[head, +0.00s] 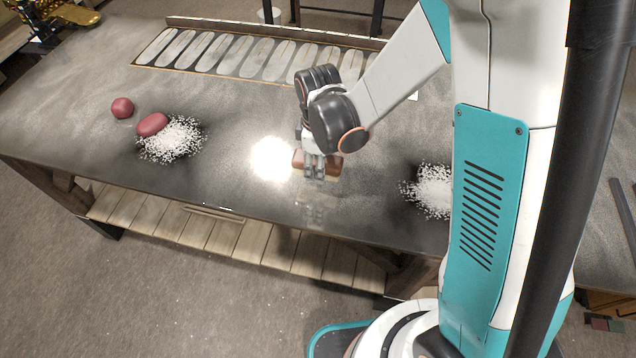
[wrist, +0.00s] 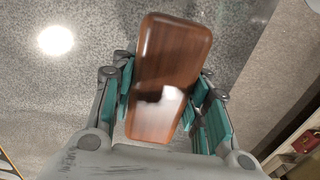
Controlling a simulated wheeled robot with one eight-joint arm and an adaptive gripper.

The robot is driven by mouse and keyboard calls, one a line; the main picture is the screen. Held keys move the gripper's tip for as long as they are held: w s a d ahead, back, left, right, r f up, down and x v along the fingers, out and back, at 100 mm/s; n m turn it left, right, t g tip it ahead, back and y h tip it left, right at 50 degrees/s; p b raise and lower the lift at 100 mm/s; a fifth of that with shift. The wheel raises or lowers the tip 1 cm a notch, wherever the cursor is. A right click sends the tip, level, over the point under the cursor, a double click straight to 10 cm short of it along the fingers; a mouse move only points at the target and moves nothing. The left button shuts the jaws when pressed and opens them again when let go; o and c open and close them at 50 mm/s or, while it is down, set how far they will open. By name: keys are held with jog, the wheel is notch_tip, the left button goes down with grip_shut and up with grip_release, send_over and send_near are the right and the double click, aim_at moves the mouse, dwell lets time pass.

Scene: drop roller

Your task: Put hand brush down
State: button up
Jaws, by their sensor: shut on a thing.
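The hand brush shows its brown wooden back (wrist: 170,60) in the wrist view, between the teal finger pads of my gripper (wrist: 165,105). My gripper is shut on it. In the head view my gripper (head: 316,168) points down over the front middle of the grey table (head: 240,195), with the brush (head: 299,160) at its fingertips. The brush is low over the tabletop; I cannot tell whether it touches. Its bristles are mostly hidden.
Two red rounded objects (head: 122,108) (head: 152,125) lie at the left, one beside a white granular pile (head: 172,140). Another white pile (head: 432,190) lies at the right, partly behind my arm. A row of pale rounded slots (head: 225,55) runs along the back. The table between the piles looks clear.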

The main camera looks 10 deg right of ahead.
jog(key=shift+f+b, duration=1.4)
jog(key=shift+f, duration=1.3)
jog(key=shift+f, duration=0.15)
jog(key=o, duration=1.1)
notch_tip(320, 180, up, 12)
jog(key=shift+r+p, duration=0.2)
jog(key=shift+p, duration=1.05)
